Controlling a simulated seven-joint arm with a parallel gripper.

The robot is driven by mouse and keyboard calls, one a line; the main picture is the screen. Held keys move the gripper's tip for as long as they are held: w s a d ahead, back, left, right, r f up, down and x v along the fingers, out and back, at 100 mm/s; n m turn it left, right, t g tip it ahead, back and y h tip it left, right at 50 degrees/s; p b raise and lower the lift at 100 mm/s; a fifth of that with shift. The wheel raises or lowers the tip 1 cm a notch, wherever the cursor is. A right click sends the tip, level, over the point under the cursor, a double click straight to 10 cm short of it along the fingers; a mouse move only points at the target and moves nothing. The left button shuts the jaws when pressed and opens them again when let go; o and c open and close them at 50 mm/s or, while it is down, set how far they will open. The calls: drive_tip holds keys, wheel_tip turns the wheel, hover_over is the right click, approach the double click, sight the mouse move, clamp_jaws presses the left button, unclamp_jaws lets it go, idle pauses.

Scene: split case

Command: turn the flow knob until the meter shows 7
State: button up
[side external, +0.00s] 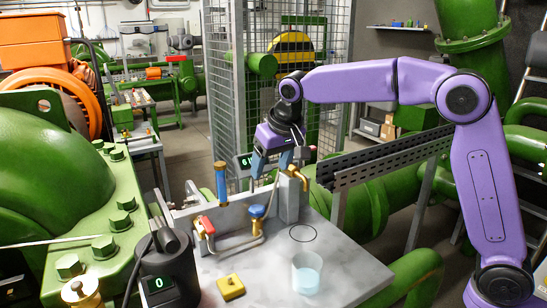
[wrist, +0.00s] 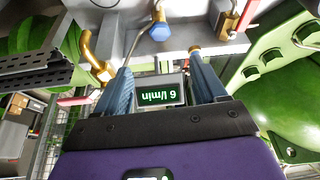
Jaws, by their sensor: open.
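A blue knob (side external: 257,211), which looks like the flow knob, sits on a brass valve on the grey bench. It also shows at the top of the wrist view (wrist: 160,32). My gripper (side external: 272,170) is above and behind the knob, apart from it. Its blue fingers are spread in the wrist view (wrist: 160,62), with nothing held between them. In the side view the meter (side external: 245,160) is partly hidden by my gripper.
A brass spout (side external: 298,177) rises near my gripper. A beaker of bluish liquid (side external: 307,272), a yellow block (side external: 230,287) and a black device reading 0 (side external: 168,273) are in front.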

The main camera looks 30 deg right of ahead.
drive_tip(key=shift+v, duration=0.95)
drive_tip(key=s+d+f+n+g, duration=0.1)
drive_tip(key=s+f+n, duration=0.2)
drive_tip(key=s, duration=0.6)
drive_tip(key=s+d+f+n+g, duration=0.1)
drive_tip(key=s+f+n, duration=0.15)
drive_tip(key=s, duration=0.75)
drive_tip(key=s+d+f+n+g, duration=0.1)
drive_tip(key=s+d+f+n, duration=0.2)
drive_tip(key=s+d, duration=0.3)
drive_tip(key=s+d+f+n+g, duration=0.1)
drive_tip(key=s+d+f+n, duration=0.2)
drive_tip(key=s, duration=1.2)
drive_tip(key=d, duration=0.3)
drive_tip(key=shift+f, duration=0.35)
drive_tip(key=shift+w, duration=0.15)
